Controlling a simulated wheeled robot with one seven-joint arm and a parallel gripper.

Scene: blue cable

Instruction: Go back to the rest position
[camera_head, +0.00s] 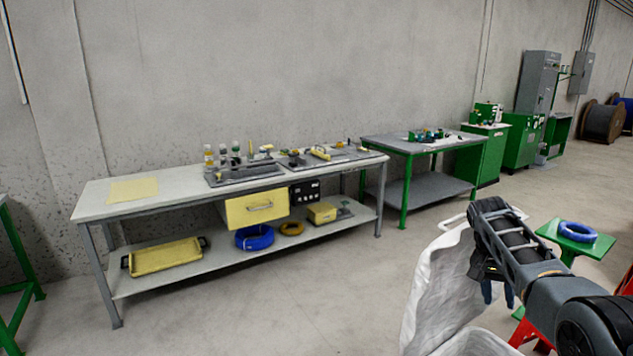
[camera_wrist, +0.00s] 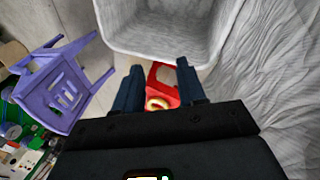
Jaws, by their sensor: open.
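My gripper (camera_head: 497,291) hangs low at the right of the head view, fingers pointing down, beside a white sack. In the wrist view my gripper (camera_wrist: 158,70) shows two dark blue fingers spread apart with nothing held between them. A blue cable coil (camera_head: 577,231) lies on a green stool (camera_head: 596,246) to the right of my gripper, apart from it. Another blue coil (camera_head: 255,238) lies on the lower shelf of the long workbench.
A white sack (camera_head: 436,285) stands close left of my gripper; a pale bin (camera_wrist: 160,45) shows beyond the fingers. A red object (camera_wrist: 166,83) and a purple stool (camera_wrist: 66,92) are below. The long workbench (camera_head: 165,198) stands along the wall; floor before it is clear.

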